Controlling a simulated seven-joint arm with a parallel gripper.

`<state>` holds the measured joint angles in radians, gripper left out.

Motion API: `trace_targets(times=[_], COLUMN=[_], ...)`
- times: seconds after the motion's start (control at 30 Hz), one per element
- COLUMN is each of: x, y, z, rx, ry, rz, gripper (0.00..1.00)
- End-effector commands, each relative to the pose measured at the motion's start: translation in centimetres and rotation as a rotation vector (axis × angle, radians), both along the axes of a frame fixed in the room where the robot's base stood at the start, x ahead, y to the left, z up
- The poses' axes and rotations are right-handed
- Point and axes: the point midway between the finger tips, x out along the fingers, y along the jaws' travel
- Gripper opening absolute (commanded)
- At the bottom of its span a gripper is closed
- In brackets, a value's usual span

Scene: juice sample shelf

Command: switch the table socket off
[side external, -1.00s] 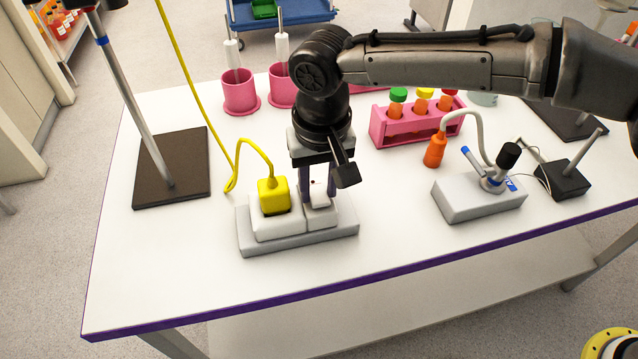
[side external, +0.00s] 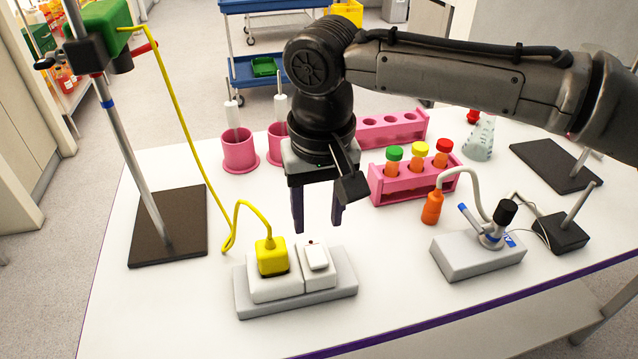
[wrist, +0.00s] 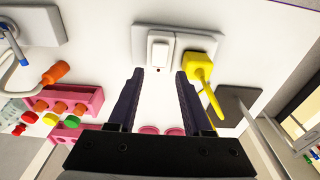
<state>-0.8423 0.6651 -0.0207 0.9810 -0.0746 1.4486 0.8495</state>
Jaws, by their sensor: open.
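The table socket (side external: 245,300) is a pale grey block on the white table. Its left half holds a yellow plug (side external: 272,257) with a yellow cord. Its right half carries a white rocker switch (side external: 317,256) with a small dark red dot at its far end. I cannot tell clearly which way the rocker is tilted. My gripper (side external: 317,226) is open and empty, above and behind the switch, apart from it. In the wrist view, the switch (wrist: 160,52) shows just beyond and between my fingertips (wrist: 157,78), with the yellow plug (wrist: 201,68) to its right.
The yellow cord (side external: 188,120) runs up to a green box (side external: 103,22) on a stand at left. Pink cups (side external: 239,152) and a pink tube rack (side external: 410,183) stand behind. A grey-white device (side external: 468,258) stands to the right. The table front is clear.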

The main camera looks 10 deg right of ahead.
Motion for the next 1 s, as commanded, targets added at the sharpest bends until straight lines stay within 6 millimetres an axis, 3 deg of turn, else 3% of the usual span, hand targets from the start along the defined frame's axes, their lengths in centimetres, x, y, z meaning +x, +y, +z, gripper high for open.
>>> trace_targets(times=[0.1,0.33,1.0], x=[-0.2,-0.5,-0.6], y=[0.1,0.1,0.0], z=[2.5,5.2,5.7], rx=[0.003,0.002,0.000], ry=[-0.002,-0.001,0.000], rz=[0.001,0.001,0.000], gripper=[0.50,0.50,0.50])
